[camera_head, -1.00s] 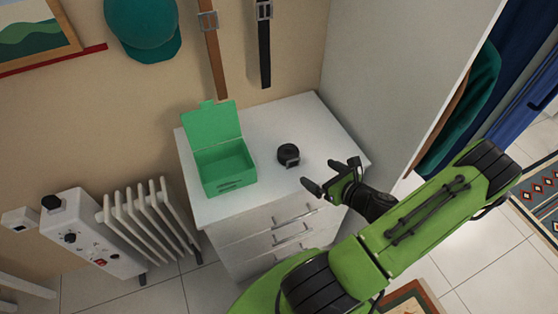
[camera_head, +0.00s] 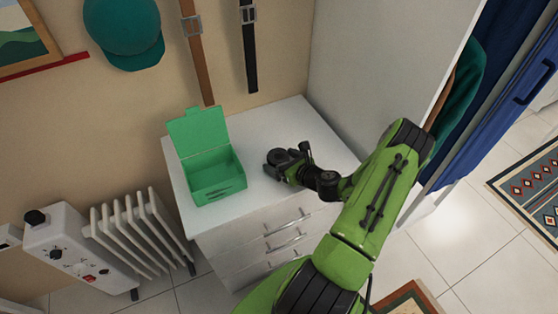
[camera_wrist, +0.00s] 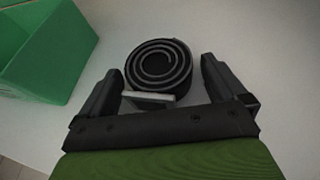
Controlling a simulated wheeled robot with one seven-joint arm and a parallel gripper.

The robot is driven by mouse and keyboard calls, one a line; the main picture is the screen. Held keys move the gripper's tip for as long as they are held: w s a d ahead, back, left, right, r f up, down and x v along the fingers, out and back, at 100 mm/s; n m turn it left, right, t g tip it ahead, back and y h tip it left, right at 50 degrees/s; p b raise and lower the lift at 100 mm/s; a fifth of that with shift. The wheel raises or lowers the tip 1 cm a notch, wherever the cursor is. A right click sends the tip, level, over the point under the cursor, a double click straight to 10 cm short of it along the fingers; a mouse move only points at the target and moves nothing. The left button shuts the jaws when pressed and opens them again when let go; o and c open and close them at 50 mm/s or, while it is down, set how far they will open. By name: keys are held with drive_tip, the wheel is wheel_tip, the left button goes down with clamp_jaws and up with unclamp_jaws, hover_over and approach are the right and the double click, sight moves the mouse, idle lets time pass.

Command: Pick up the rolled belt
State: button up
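The rolled belt (camera_wrist: 158,66) is a black coil with a silver buckle, lying on the white dresser top. In the head view the belt (camera_head: 277,157) is partly hidden by my gripper. My gripper (camera_head: 285,163) is low at the dresser top. In the wrist view my gripper (camera_wrist: 160,88) is open, with one finger on each side of the belt. A gap shows between the belt and each finger, wider on the right.
An open green box (camera_head: 217,180) with its lid up stands on the dresser (camera_head: 258,122), left of the belt. The tall white wardrobe side (camera_head: 385,70) rises to the right. A white radiator (camera_head: 135,235) stands at the left. Belts and a cap hang on the wall behind.

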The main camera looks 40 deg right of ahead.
drive_tip(key=c, duration=1)
